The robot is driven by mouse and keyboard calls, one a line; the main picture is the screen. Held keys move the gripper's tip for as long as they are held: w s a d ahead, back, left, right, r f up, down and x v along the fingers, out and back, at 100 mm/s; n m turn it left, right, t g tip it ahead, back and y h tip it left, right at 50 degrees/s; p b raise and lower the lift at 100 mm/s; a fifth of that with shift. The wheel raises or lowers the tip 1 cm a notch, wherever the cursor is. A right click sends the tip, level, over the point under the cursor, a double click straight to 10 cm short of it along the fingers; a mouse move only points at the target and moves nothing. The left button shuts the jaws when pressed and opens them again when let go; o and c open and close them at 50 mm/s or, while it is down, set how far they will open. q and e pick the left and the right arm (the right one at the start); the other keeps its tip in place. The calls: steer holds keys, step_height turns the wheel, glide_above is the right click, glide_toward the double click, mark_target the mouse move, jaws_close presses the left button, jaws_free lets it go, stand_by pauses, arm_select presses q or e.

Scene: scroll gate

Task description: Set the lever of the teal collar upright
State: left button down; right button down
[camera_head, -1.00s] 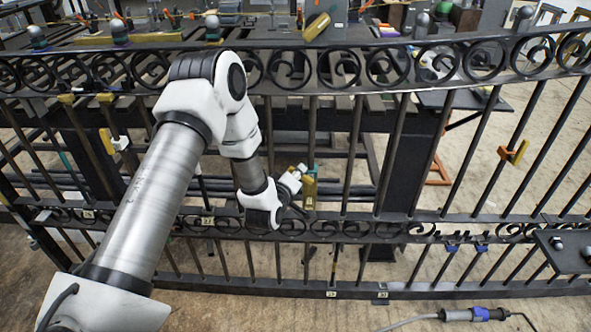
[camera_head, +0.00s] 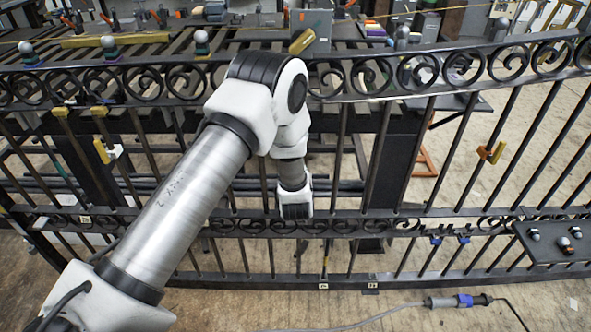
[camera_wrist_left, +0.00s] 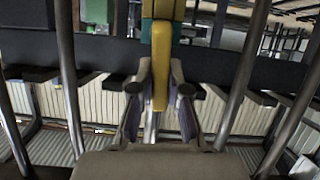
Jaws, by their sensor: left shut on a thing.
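The teal collar (camera_wrist_left: 163,9) sits at the top middle of the left wrist view, partly cut off by the frame edge. Its yellow lever (camera_wrist_left: 160,60) runs down the picture from it, in line with the wrist. My left gripper (camera_wrist_left: 160,80) has its two fingers on either side of the lever and is shut on it. In the head view my left arm and wrist hide the collar, the lever and the fingertips at the middle of the gate. My right gripper is not in view.
The black scroll gate (camera_head: 420,215) spans the view, with upright bars on both sides of my arm. Other levers are on bars at the left (camera_head: 108,150) and right (camera_head: 491,152). A dark shelf (camera_head: 555,240) stands at right. A cabled tool (camera_head: 458,301) lies on the floor.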

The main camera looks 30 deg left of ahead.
arm_select(q)
steer(key=shift+w+d+m, duration=0.1)
steer(key=shift+d+m, duration=0.1)
steer(key=shift+m, duration=0.2)
steer(key=c, duration=1.1)
jaws_free()
steer(key=v, duration=1.2)
steer(key=shift+w+d, duration=0.1)
steer(key=shift+d, duration=0.05)
